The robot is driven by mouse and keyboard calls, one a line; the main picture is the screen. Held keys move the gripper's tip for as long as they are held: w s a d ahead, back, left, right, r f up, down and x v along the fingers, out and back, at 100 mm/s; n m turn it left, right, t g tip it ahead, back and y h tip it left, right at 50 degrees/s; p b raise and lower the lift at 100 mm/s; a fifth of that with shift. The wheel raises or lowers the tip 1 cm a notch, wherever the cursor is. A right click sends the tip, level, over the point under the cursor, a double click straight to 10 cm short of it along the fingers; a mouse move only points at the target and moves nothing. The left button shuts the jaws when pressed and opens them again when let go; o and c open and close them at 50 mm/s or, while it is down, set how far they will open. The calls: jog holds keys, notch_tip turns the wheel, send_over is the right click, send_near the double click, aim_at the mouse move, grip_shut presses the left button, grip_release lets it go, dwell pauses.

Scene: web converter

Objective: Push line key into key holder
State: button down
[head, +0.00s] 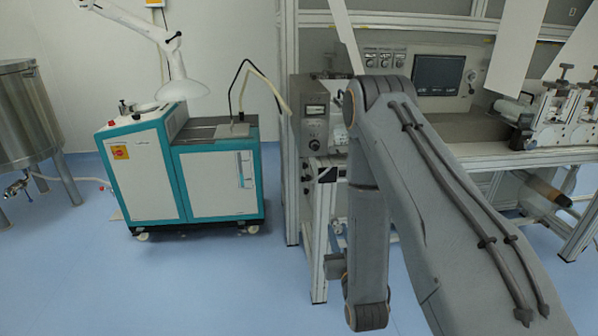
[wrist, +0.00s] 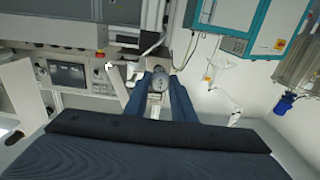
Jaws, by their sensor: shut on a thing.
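My gripper (wrist: 160,98) shows in the wrist view, its two dark blue fingers closed on a small grey piece with a round end (wrist: 159,80), which I take to be the line key. Its far end is hard to make out, and I cannot tell whether it touches anything. In the head view my own arm hides the gripper and the key. A narrow control panel (head: 315,112) with a meter and a dark knob stands just left of my arm. I cannot make out the key holder for certain in either view.
The converter's main panel with a dark screen (head: 438,74) is behind my arm; the screen also shows in the wrist view (wrist: 68,75). A teal and white cabinet on wheels (head: 215,182) stands left, a steel tank (head: 25,115) far left.

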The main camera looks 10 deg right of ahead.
jog(key=w+r+b, duration=0.2)
jog(key=w+r, duration=0.3)
jog(key=w, duration=0.5)
jog(key=w+r+b, duration=0.2)
jog(key=w+r, duration=0.3)
jog(key=w, duration=0.6)
jog(key=shift+w+a+b, duration=0.2)
jog(key=shift+b, duration=0.2)
jog(key=shift+r, duration=0.1)
jog(key=shift+w+b, duration=1.4)
jog(key=shift+w, duration=1.3)
jog(key=shift+w+b, duration=1.55)
jog(key=shift+w, duration=0.6)
jog(key=c, duration=1.4)
grip_release()
